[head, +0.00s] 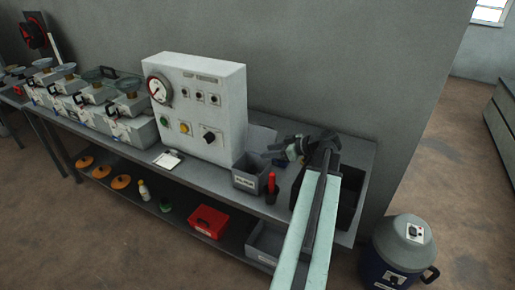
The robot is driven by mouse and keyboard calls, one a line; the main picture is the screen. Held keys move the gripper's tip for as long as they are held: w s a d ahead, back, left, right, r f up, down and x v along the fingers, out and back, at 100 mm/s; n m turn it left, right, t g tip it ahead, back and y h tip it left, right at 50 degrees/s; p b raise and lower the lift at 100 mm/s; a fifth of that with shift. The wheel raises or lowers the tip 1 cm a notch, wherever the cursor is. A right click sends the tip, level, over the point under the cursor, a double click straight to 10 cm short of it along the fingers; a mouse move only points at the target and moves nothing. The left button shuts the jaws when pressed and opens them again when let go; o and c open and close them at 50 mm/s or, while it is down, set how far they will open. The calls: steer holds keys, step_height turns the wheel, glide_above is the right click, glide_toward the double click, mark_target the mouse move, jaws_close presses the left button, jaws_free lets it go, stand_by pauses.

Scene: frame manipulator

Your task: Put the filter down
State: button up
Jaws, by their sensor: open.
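My arm reaches over the right end of the grey workbench (215,178). My gripper (277,156), dark and small in the view, is open above the bench top, just right of a small grey labelled bin (246,182). I see nothing held between its fingers. I cannot tell for sure which thing is the filter; the arm hides part of the bench's right end, including part of a dark open bin (350,195) there.
Several grey devices (95,100) line the bench's left. A red-handled tool (271,186) stands near the front edge. The lower shelf holds a red box (208,221) and orange discs (121,182). A blue-grey canister (402,250) stands on the floor.

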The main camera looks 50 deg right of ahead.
steer(key=shift+v, duration=1.1)
steer(key=w+a+f+g+y, duration=0.1)
steer(key=w+a+f+g, duration=0.2)
steer(key=a, duration=0.5)
steer(key=w+a+f+g, duration=0.2)
steer(key=w+a, duration=0.3)
steer(key=a, duration=0.3)
steer(key=w+a+f+g+y, duration=0.1)
steer(key=w+a+f+g, duration=0.2)
steer(key=a, duration=0.5)
steer(key=a+f+m+g+h, duration=0.1)
steer(key=a+f+g+h, duration=0.1)
steer(key=a, duration=1.1)
steer(key=a+f+m+g+h, duration=0.1)
steer(key=a+f+g+h, duration=0.1)
steer(key=a, duration=1.1)
steer(key=shift+w+f+m+h, duration=0.3)
steer(key=shift+w+m+h, duration=0.1)
steer(key=shift+w+h, duration=0.1)
